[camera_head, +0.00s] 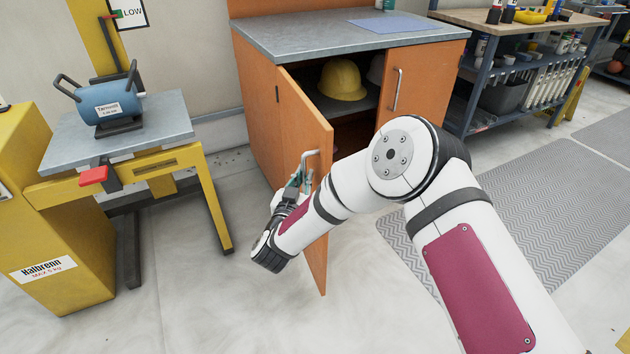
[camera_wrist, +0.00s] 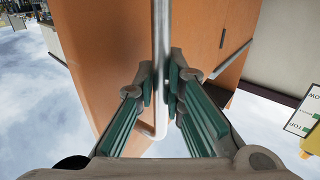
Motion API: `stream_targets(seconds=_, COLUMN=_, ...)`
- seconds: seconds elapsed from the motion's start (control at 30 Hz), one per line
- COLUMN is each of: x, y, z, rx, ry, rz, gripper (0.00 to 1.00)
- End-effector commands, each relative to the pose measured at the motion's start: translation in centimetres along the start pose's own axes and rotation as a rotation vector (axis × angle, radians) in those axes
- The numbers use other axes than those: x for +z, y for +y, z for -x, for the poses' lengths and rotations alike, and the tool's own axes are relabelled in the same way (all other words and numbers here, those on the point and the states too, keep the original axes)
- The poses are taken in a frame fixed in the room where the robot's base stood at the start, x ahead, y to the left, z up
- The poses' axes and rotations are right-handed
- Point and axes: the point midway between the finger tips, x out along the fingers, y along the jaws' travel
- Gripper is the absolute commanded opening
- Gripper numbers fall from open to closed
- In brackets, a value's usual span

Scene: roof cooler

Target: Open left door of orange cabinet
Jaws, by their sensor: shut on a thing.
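The orange cabinet (camera_head: 261,118) stands at the back with a grey top. Its left door (camera_head: 309,124) is swung partly open toward me, and a yellow hard hat (camera_head: 342,80) shows on the shelf inside. My gripper (camera_head: 301,177) is at the left door's metal handle (camera_head: 311,153). In the wrist view, the green-padded fingers of my gripper (camera_wrist: 162,88) are closed around the upright bar of the handle (camera_wrist: 161,35). The right door (camera_head: 401,79) is shut. My arm hides part of the left door and the cabinet's lower inside.
A yellow-framed table (camera_head: 117,131) with a blue tank (camera_head: 108,101) stands left of the cabinet. A shelved workbench (camera_head: 527,66) stands to the right. Grey floor mats (camera_head: 500,200) lie at the right. The floor (camera_head: 200,290) between the table and the open door is clear.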

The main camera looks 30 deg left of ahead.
Motion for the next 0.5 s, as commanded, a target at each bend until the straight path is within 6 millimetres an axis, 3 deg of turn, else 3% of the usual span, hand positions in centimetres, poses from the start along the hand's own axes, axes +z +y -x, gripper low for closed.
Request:
stream_targets(seconds=0.47, x=-0.12, y=-0.43, z=-0.18, rx=0.011, ry=0.003, rz=0.0, gripper=0.0)
stream_targets(seconds=0.5, x=-0.13, y=-0.43, z=-0.19, rx=0.011, ry=0.003, rz=0.0, gripper=0.13)
